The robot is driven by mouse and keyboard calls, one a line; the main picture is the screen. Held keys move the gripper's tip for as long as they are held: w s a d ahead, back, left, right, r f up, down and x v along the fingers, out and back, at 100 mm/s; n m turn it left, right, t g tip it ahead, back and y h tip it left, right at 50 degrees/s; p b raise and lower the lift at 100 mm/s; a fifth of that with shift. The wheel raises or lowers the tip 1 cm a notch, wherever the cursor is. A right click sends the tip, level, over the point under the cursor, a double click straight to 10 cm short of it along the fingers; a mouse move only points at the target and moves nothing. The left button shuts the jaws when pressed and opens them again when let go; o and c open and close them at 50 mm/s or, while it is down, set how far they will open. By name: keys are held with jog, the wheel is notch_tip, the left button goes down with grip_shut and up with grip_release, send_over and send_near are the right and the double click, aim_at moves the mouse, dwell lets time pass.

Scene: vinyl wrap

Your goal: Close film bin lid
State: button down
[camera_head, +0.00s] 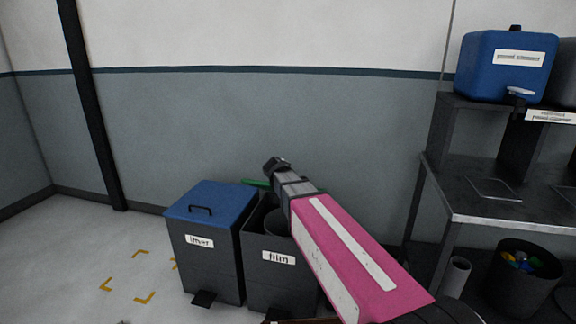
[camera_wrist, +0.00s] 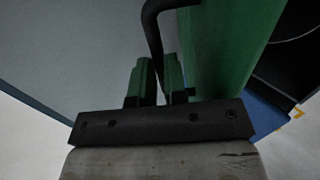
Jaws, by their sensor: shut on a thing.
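The dark film bin (camera_head: 279,290), with a white "film" label, stands on the floor right of a blue-lidded bin. Its top is open, and a grey round thing (camera_head: 277,221) shows inside. Its green lid (camera_head: 257,183) is a thin sliver behind the opening in the head view, partly hidden by my arm. In the wrist view the green lid (camera_wrist: 222,45) fills the upper right, with a black bent handle (camera_wrist: 153,32). My gripper (camera_wrist: 156,82) is shut on the handle between its two green-looking fingers. In the head view my gripper (camera_head: 276,164) is above the bin's back edge.
The "liner" bin with a closed blue lid (camera_head: 212,199) stands close on the left. The grey wall (camera_head: 330,130) is just behind. A dark metal bench (camera_head: 510,215) and a black bucket (camera_head: 522,285) are at right.

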jog(key=s+a+f, duration=0.1)
jog(key=s+f, duration=0.2)
jog(key=f, duration=0.3)
jog(key=s+a+f, duration=0.1)
jog(key=s+f, duration=0.2)
jog(key=f, duration=0.4)
jog(key=s+f+t, duration=0.1)
jog(key=s+f, duration=0.1)
jog(key=f, duration=0.4)
jog(key=shift+s+a+f, duration=0.2)
jog(key=shift+s+a, duration=0.2)
jog(key=c, duration=1.2)
grip_release()
jog(key=shift+o, duration=0.2)
jog(key=v, duration=1.1)
jog(key=shift+r, duration=0.2)
